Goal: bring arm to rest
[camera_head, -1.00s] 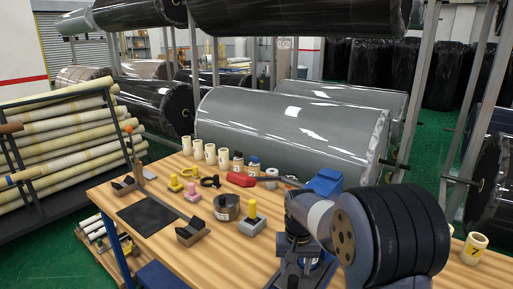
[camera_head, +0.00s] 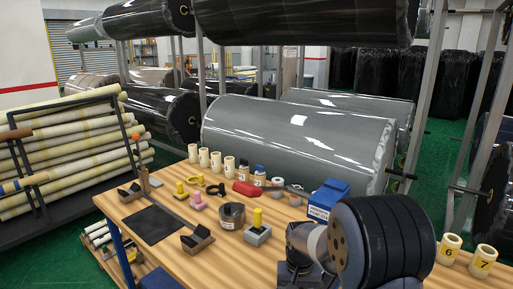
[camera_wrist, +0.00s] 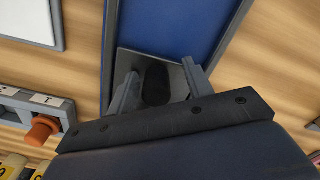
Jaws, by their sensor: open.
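My arm (camera_head: 375,245) is at the lower right of the head view, low over the wooden table. My gripper (camera_wrist: 160,85) shows in the wrist view, its two fingers apart with nothing held between them. A blue panel (camera_wrist: 170,25) and a dark oval on a grey plate lie beyond the fingers. I cannot tell if the fingers touch anything. In the head view the gripper itself cannot be made out behind the arm's thick dark links.
The wooden table (camera_head: 190,262) holds a blue box (camera_head: 328,199), a tape roll (camera_head: 231,215), a grey block with a yellow peg (camera_head: 257,232) and cups numbered 6 (camera_head: 449,248) and 7 (camera_head: 482,261). A large grey wrapped roll (camera_head: 295,140) lies behind. An orange knob (camera_wrist: 42,130) is left of the gripper.

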